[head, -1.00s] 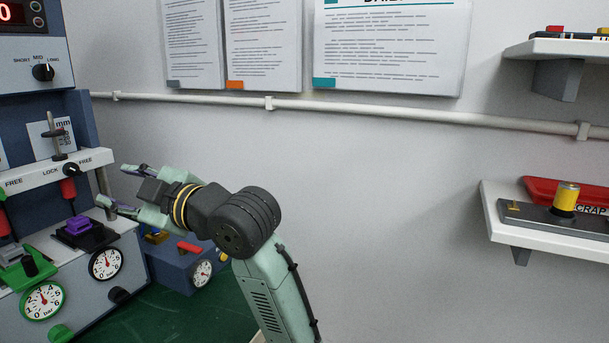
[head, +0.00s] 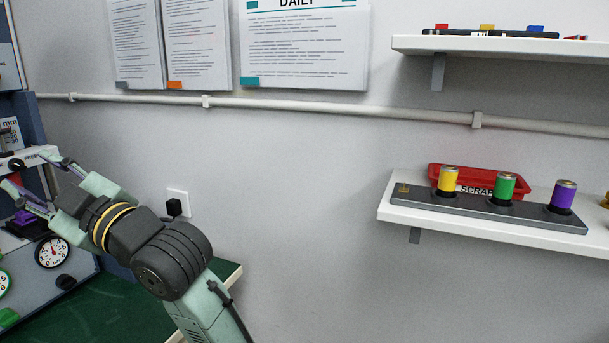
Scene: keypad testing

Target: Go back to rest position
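My gripper (head: 38,185) is at the left of the head view, at the end of my pale green and black arm. Its two fingers point left and stand spread apart, with nothing seen between them. It is in front of the grey-blue test machine (head: 30,262), near a purple part (head: 22,218) and above a round black-rimmed gauge (head: 52,252). From this view I cannot tell how far the fingers are from the machine.
A white shelf (head: 415,221) at right holds a dark rack with yellow (head: 447,180), green (head: 503,188) and purple (head: 563,196) cylinders and a red scrap tray (head: 435,170). Another shelf (head: 420,45) is above. The green bench top (head: 120,312) looks clear.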

